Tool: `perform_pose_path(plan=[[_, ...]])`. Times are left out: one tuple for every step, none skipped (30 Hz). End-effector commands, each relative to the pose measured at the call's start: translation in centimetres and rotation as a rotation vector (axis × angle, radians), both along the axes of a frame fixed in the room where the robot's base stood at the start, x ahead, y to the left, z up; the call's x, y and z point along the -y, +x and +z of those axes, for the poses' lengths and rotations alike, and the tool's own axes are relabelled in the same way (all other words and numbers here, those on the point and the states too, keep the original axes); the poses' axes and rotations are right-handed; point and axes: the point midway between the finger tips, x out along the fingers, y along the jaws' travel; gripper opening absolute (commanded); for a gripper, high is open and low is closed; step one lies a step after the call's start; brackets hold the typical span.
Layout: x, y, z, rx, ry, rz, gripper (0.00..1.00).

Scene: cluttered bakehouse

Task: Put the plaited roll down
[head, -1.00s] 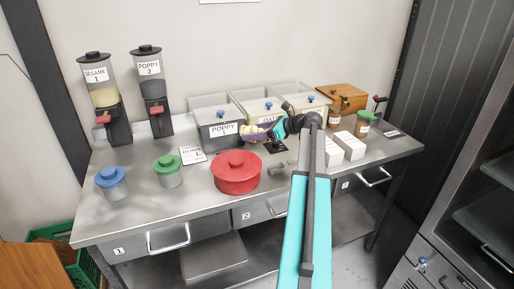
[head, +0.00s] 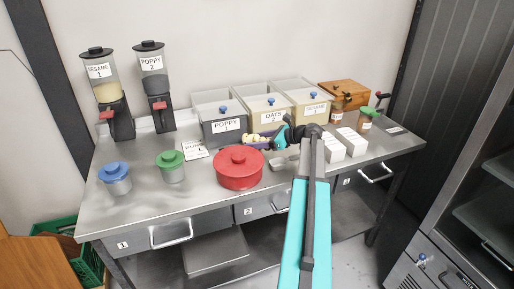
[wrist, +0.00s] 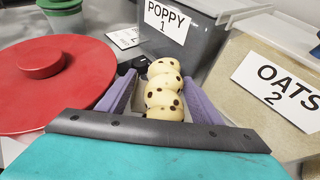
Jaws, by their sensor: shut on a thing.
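The plaited roll (wrist: 163,90) is pale with dark spots and sits between the purple fingers of my gripper (wrist: 155,98) in the wrist view. In the head view the roll (head: 253,138) shows at the end of my gripper (head: 262,141), low over the worktop in front of the poppy and oats bins. My gripper is shut on the roll. The roll's underside is hidden, so I cannot tell whether it touches the worktop.
A red lidded pot (head: 238,170) stands just left and nearer. The poppy bin (head: 226,126) and oats bin (head: 268,112) stand close behind. White boxes (head: 333,149) stand to the right. Blue-lidded (head: 116,180) and green-lidded (head: 170,168) tubs stand left. The worktop's front left is clear.

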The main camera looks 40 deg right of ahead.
Motion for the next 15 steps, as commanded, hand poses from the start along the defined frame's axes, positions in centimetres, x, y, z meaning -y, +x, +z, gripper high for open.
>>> perform_pose_path(plan=[[0.0,0.0,-0.3,-0.001,0.001,0.001,0.47],[0.0,0.0,-0.5,-0.001,0.001,0.001,0.47],[0.0,0.0,-0.8,-0.001,0.001,0.001,0.47],[-0.1,0.0,-1.2,-0.001,0.002,0.0,0.47],[0.0,0.0,-1.5,-0.001,0.003,0.0,0.47],[-0.1,0.0,-1.9,-0.001,0.003,0.0,0.47],[0.0,0.0,-2.2,-0.001,0.002,0.0,0.47],[0.0,0.0,-2.5,-0.001,0.001,0.001,0.47],[0.0,0.0,-2.8,-0.001,0.001,0.001,0.47],[0.0,0.1,-3.0,-0.001,0.001,0.001,0.47],[-0.1,0.0,-3.2,-0.001,0.002,0.0,0.47],[-0.1,0.0,-3.4,-0.001,0.001,0.001,0.47],[-0.1,0.0,-3.5,0.0,0.001,0.0,0.47],[-0.1,0.1,-3.5,0.0,0.001,0.0,0.47],[-0.1,0.1,-3.5,0.0,0.0,0.0,0.47]])
